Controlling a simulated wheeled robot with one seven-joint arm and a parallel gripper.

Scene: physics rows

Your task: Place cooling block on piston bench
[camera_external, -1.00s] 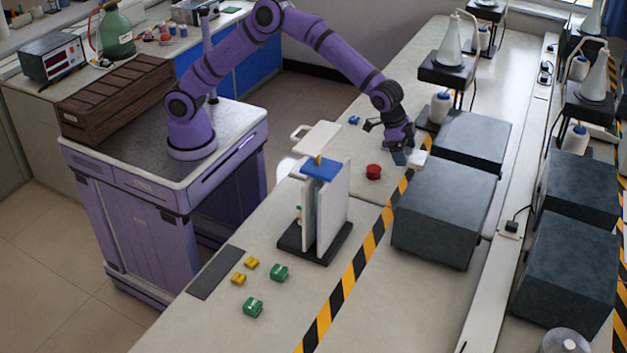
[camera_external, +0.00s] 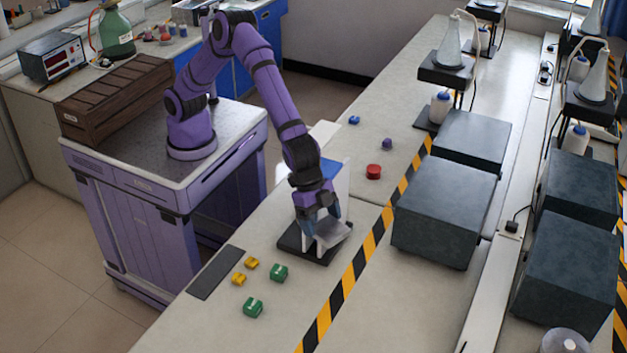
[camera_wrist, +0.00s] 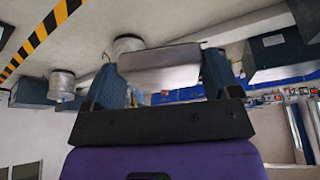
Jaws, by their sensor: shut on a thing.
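The cooling block appears to be the pale grey block (camera_external: 333,234) in my gripper. My gripper (camera_external: 322,218) points down and is shut on it. In the wrist view the block (camera_wrist: 160,64) lies between the two blue-grey fingers. The piston bench appears to be the stand with a black base (camera_external: 292,241), pale upright plates and a blue top piece (camera_external: 329,168). My gripper and the block are in front of or over the stand and hide much of its plates. I cannot tell whether the block touches the base.
Green pieces (camera_external: 279,273) and yellow pieces (camera_external: 252,263) lie near left of the stand. A red button (camera_external: 373,172), a purple knob (camera_external: 387,144) and a blue piece (camera_external: 354,120) lie beyond it. Dark boxes (camera_external: 445,212) stand right of the striped tape (camera_external: 352,268).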

